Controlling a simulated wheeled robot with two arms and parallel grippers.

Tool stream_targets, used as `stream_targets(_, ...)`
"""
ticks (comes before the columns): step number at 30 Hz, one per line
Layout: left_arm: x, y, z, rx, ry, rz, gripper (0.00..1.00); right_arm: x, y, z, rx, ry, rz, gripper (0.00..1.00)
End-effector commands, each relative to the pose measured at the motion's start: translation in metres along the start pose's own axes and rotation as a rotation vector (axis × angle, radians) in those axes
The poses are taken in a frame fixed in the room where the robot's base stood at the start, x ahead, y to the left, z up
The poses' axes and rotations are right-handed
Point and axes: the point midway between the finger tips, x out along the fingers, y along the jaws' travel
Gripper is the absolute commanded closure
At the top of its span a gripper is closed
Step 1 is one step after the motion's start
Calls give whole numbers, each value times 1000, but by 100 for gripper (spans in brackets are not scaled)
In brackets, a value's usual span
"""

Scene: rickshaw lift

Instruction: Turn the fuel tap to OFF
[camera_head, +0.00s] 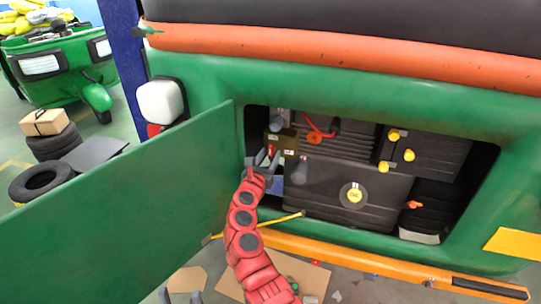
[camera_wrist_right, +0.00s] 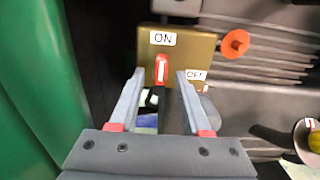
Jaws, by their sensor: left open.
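The fuel tap is a brass plate (camera_head: 288,140) at the left of the engine bay, also in the right wrist view (camera_wrist_right: 205,46). Its red lever (camera_wrist_right: 162,68) points up at the ON label (camera_wrist_right: 162,38). The OFF label (camera_wrist_right: 196,75) is at the lower right of the plate. My right gripper (camera_head: 268,158) is in the bay opening at the tap. Its fingers (camera_wrist_right: 160,76) are apart, one on each side of the lever, with gaps visible. The tips of my left gripper (camera_head: 181,296) show apart at the bottom edge, with nothing seen between them.
The open green door panel (camera_head: 170,205) stands left of my right arm. A yellow rod (camera_head: 270,224) runs low across the bay's front. The engine has a round yellow cap (camera_head: 354,195) and an orange knob (camera_head: 414,205). Cardboard (camera_head: 290,275) lies on the floor.

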Motion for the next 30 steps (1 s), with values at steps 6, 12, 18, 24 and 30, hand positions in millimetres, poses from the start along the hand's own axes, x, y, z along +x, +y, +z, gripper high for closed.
stream_targets(6,0,0,0,0,0,0,42,0,0,0,0,0,0,85)
stream_targets(12,0,0,0,0,0,0,42,0,0,0,0,0,0,100)
stream_targets(18,-1,0,0,0,0,0,42,0,0,0,6,-1,0,100)
stream_targets(24,-5,0,1,0,0,0,42,0,-1,-1,57,-2,-1,100)
stream_targets(30,-14,1,2,0,0,0,42,0,0,-2,184,-1,1,100)
